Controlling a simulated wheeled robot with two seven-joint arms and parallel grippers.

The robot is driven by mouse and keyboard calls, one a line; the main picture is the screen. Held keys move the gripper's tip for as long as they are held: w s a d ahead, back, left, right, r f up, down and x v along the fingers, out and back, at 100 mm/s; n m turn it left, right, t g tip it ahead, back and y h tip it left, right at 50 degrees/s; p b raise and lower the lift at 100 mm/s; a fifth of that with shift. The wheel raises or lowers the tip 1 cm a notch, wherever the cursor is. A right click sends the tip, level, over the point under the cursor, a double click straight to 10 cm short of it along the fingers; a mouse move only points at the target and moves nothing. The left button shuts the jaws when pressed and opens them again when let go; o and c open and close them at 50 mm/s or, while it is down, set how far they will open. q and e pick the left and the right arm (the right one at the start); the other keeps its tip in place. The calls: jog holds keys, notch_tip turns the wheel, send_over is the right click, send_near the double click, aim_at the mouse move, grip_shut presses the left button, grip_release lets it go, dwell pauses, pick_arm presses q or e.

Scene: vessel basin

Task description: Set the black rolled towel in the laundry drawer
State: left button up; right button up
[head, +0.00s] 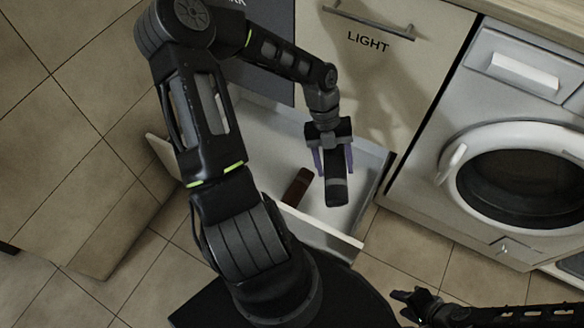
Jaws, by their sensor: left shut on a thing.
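My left gripper (334,160) points down over the open drawer and is shut on the black rolled towel (337,190). The towel hangs lengthwise below the fingers, with a grey band near its middle. In this view it overlaps the right part of the drawer; its exact height above the floor of the drawer is hard to tell. The laundry drawer (318,228) is pulled out, with a pale interior. A dark brown roll (297,187) lies inside it, left of the held towel. My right gripper (408,305) is low at the right, away from the drawer, small and dark.
A cabinet front labelled LIGHT (368,42) with a bar handle stands behind the drawer. A dark front with partly hidden lettering is to its left. A white washing machine (480,150) stands to the right.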

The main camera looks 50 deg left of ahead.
pick_arm(q)
jog(key=shift+a+f+m, duration=0.15)
jog(key=shift+f+m, duration=0.25)
jog(key=shift+m, duration=0.2)
pick_arm(e)
jog(key=shift+w+f, duration=0.25)
jog(key=shift+f, duration=0.2)
pick_arm(q)
jog(key=shift+f, duration=0.1)
jog(key=b, duration=0.9)
send_near(326, 220)
jog(key=shift+s+d+r, duration=0.1)
jog(key=shift+d+r, duration=0.1)
jog(key=shift+d, duration=0.25)
jog(key=shift+d+r, duration=0.25)
jog(key=shift+d, duration=0.2)
jog(key=shift+f, duration=0.2)
pick_arm(e)
notch_tip(326, 220, down, 9)
jog(key=w+d, duration=0.1)
jog(key=w, duration=0.1)
jog(key=shift+d+t, duration=0.35)
jog(key=shift+t, duration=0.05)
pick_arm(q)
jog(key=shift+f+b, duration=0.9)
jog(key=shift+f, duration=1.2)
pick_arm(e)
jog(key=shift+w+f, duration=0.2)
jog(key=shift+f, duration=0.7)
